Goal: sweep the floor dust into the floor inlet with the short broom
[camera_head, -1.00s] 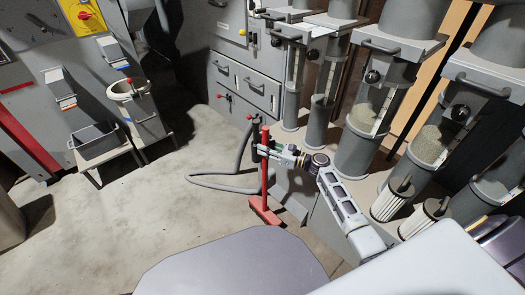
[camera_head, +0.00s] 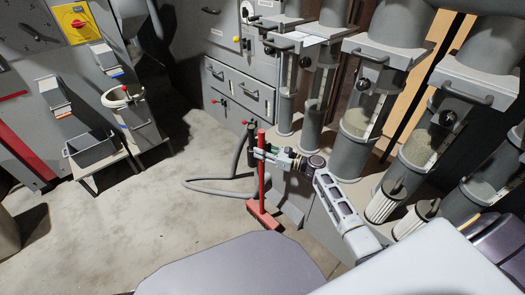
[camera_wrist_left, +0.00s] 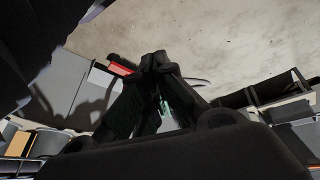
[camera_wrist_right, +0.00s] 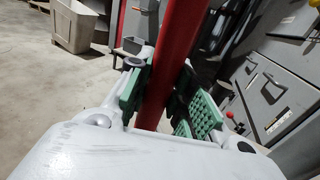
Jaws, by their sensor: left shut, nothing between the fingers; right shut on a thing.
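The short broom has a red handle (camera_head: 262,178) and a red head (camera_head: 262,215). It stands nearly upright, with its head at floor level. My right gripper (camera_head: 261,154) is shut around the upper part of the handle. The right wrist view shows the red handle (camera_wrist_right: 180,60) between green-padded fingers (camera_wrist_right: 160,95). My left gripper (camera_wrist_left: 158,62) is shut and empty in the left wrist view; a red part, seemingly the broom head (camera_wrist_left: 120,68), shows beyond its fingertips. I cannot clearly pick out dust on the pale, stained floor (camera_head: 150,225) or the floor inlet.
A grey hose (camera_head: 208,187) loops on the floor left of the broom. Grey drawers (camera_head: 238,90) and several tall cylinders (camera_head: 360,110) stand behind and to the right. A grey bin (camera_head: 93,150) sits on a low stand at left. The floor at centre left is open.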

